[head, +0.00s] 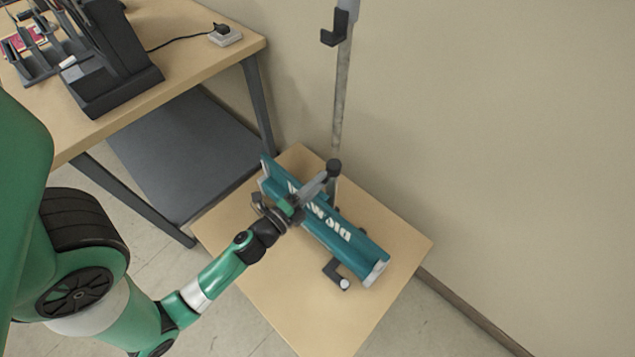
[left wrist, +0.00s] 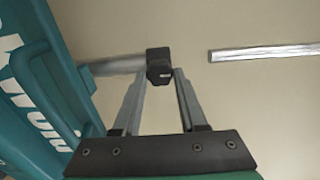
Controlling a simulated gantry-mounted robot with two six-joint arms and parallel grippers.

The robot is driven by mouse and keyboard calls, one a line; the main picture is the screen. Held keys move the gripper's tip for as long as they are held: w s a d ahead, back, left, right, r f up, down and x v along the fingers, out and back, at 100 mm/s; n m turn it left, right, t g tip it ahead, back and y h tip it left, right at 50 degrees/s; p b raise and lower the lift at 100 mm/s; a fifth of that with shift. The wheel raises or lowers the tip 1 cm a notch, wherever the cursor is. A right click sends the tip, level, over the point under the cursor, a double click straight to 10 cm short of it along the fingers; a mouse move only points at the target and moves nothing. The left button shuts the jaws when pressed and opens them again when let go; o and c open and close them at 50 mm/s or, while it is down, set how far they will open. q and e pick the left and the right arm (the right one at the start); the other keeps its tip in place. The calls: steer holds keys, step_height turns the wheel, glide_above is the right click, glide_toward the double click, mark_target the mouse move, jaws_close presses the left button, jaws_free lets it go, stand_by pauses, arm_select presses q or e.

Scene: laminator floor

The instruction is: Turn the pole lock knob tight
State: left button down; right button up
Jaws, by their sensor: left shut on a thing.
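The black pole lock knob (head: 334,167) sits at the lower part of the upright grey pole (head: 341,100). In the left wrist view the knob (left wrist: 158,62) is a dark block between my two fingertips. My left gripper (head: 326,174) reaches it from the lower left, over the teal device, and its fingers are closed on the knob; the left wrist view shows the gripper (left wrist: 158,80) too. A grey length of pole (left wrist: 115,66) runs left from the knob there. The knob's turning angle cannot be told. My right gripper is out of view.
The teal device (head: 352,243) with white lettering lies on a small wooden table (head: 285,318), below my gripper. A bracket (head: 334,36) is higher on the pole. A larger desk (head: 190,60) stands left; the wall is close behind.

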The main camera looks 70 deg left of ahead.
arm_select(q)
steer(key=shift+c, duration=2.4)
jaws_free()
steer(key=shift+s, duration=0.1)
steer(key=b+v, duration=0.5)
steer(key=v, duration=0.6)
steer(key=shift+s+d+b, duration=0.15)
steer(key=shift+s+b, duration=0.1)
steer(key=shift+b, duration=0.05)
